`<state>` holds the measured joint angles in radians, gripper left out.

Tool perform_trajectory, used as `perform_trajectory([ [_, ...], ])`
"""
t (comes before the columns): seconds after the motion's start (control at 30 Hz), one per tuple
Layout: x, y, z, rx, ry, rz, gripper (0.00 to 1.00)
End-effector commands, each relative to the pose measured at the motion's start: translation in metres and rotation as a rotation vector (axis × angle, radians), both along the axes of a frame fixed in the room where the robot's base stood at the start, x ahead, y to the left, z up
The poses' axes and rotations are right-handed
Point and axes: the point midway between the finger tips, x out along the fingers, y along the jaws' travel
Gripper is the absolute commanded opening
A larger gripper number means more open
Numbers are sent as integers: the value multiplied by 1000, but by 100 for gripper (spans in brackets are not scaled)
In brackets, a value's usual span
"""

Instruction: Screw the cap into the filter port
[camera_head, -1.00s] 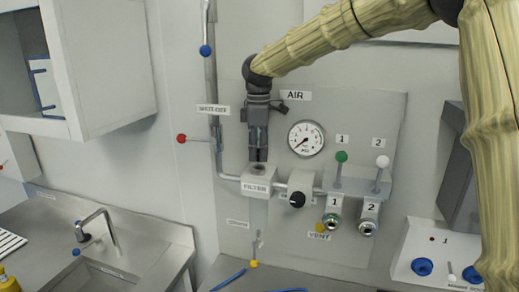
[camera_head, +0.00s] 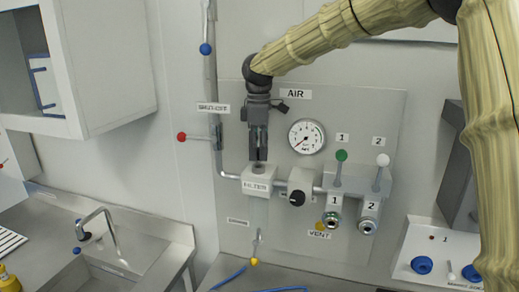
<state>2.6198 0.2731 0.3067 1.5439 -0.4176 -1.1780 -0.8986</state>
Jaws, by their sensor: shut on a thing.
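The filter block (camera_head: 258,184), labelled FILTER, is a light grey box on the AIR panel with a clear bowl (camera_head: 257,212) below it. My gripper (camera_head: 259,158) points straight down over the top of the block. Its fingers are close together, shut on the small dark cap (camera_head: 259,167) at the port on top. Most of the cap is hidden by the fingertips. I cannot tell how deep the cap sits in the port.
Right of the filter are a regulator with a black knob (camera_head: 297,198), a pressure gauge (camera_head: 306,136) and valves with green (camera_head: 341,156) and white (camera_head: 382,160) knobs. A red-knobbed lever (camera_head: 183,137) is at left. A sink (camera_head: 115,262) stands lower left.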

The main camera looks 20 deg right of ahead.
Motion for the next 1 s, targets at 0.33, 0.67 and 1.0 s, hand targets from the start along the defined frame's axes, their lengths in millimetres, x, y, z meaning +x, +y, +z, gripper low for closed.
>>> perform_trajectory([
  [0.33, 0, 0, -6, 0, 0, 0, 0],
  [0.67, 0, 0, -11, 0, 0, 0, 0],
  [1.0, 0, 0, -16, 0, 0, 0, 0],
])
